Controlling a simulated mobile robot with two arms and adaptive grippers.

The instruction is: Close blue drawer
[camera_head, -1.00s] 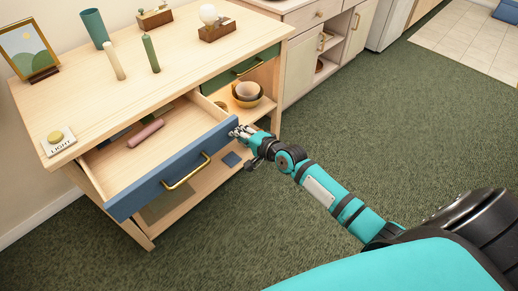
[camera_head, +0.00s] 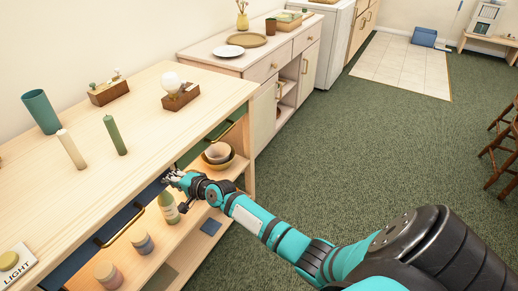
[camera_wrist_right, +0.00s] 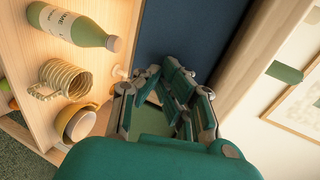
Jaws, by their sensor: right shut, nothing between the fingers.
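The blue drawer's front (camera_head: 150,192) sits under the wooden cabinet's top (camera_head: 95,185), with a brass handle (camera_head: 122,224) on it. None of its inside shows in the head view; whether it is fully flush I cannot tell. My right gripper (camera_head: 170,178) is shut and empty at the right end of this front. In the right wrist view the gripper's fingers (camera_wrist_right: 165,92) are in front of the dark blue panel (camera_wrist_right: 185,25); contact is unclear. My left gripper is not in view.
A green bottle (camera_head: 168,208) and jars (camera_head: 142,243) stand on the shelf below the drawer. Stacked bowls (camera_head: 218,155) sit farther right. Candles (camera_head: 114,135) and a cup (camera_head: 40,112) stand on top. The green carpet (camera_head: 340,130) to the right is open.

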